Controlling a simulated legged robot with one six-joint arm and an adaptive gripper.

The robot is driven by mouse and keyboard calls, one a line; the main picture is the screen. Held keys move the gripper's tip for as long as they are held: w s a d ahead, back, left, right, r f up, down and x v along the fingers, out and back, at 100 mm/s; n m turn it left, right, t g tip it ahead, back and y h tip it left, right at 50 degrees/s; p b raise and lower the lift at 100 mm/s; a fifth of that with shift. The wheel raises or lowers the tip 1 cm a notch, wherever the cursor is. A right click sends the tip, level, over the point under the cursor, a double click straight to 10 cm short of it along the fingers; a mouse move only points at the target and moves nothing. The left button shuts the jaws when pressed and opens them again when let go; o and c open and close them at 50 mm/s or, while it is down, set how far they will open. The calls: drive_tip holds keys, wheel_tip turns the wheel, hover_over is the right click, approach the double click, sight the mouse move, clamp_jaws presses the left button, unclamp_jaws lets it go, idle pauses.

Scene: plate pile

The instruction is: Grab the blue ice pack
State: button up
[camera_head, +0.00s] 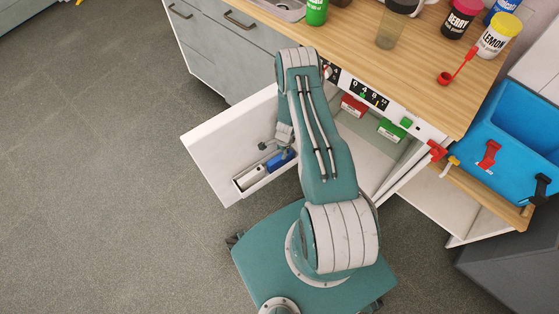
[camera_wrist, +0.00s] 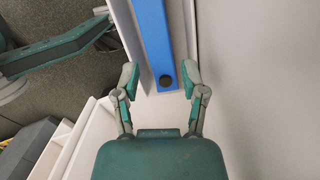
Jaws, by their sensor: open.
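The blue ice pack (camera_head: 281,160) sits in a white rack (camera_head: 240,186) on the inside of an open white door. In the wrist view the blue ice pack (camera_wrist: 152,35) is a long blue bar with a dark round cap at its near end. My gripper (camera_wrist: 160,78) is open, with one finger on each side of that end and visible gaps to it. In the head view my gripper (camera_head: 276,147) is just above the rack and hides part of the pack.
The open door (camera_head: 215,140) stands left of my arm. A wooden counter (camera_head: 350,45) above holds a lemon jar (camera_head: 497,38), a berry jar (camera_head: 458,20) and other containers. A blue bin (camera_head: 520,115) is at the right. Red (camera_head: 353,106) and green (camera_head: 391,129) boxes sit inside the cabinet.

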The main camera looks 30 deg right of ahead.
sight(280, 157)
drive_tip(key=shift+a+f, duration=0.2)
drive_tip(key=shift+f, duration=1.2)
drive_tip(key=shift+a+f, duration=0.2)
drive_tip(key=shift+f, duration=1.15)
drive_tip(key=shift+c, duration=0.2)
clamp_jaws()
